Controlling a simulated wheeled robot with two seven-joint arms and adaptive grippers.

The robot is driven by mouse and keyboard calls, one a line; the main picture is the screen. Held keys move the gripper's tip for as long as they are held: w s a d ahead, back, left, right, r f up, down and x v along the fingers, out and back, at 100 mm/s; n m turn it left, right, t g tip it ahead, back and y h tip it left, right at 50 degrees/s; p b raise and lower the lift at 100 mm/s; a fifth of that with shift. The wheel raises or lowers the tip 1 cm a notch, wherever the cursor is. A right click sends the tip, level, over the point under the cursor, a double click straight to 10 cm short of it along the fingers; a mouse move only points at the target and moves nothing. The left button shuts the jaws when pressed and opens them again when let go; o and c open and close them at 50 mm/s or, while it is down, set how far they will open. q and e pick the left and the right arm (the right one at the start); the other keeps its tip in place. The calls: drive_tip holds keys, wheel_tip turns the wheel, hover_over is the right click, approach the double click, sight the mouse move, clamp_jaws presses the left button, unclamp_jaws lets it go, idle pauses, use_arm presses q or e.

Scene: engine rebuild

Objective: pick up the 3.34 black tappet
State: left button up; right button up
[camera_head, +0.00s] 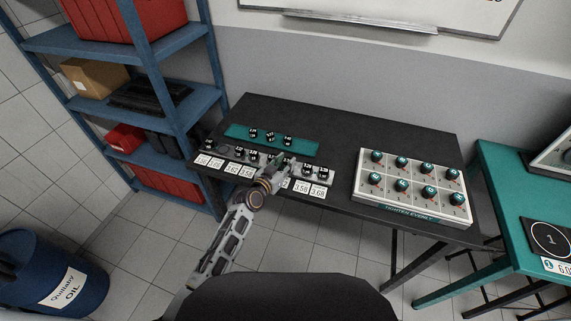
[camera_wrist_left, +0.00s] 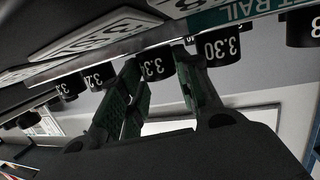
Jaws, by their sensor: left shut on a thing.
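My left gripper (camera_head: 277,162) is at the tappet rail along the front of the dark table, its arm reaching in from the left. In the left wrist view its green-padded fingers (camera_wrist_left: 160,88) stand either side of a black tappet (camera_wrist_left: 153,68) and are shut on it. Its white number starts with 3.3; the rest is partly hidden by a finger. A black tappet marked 3.30 (camera_wrist_left: 216,46) is just right of the fingers, and another black tappet (camera_wrist_left: 99,78) is to the left. I cannot tell whether the held tappet is clear of the rail. The right gripper is not in view.
Black tappets stand close by on the rail (camera_head: 228,148), behind white number cards (camera_head: 232,168). A teal mat (camera_head: 238,131) behind the rail carries three black tappets. A white tray (camera_head: 411,211) with several tappets sits at right. The table's back (camera_head: 340,125) is clear.

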use_arm(q)
wheel_tip(320, 180, up, 10)
idle(0.6)
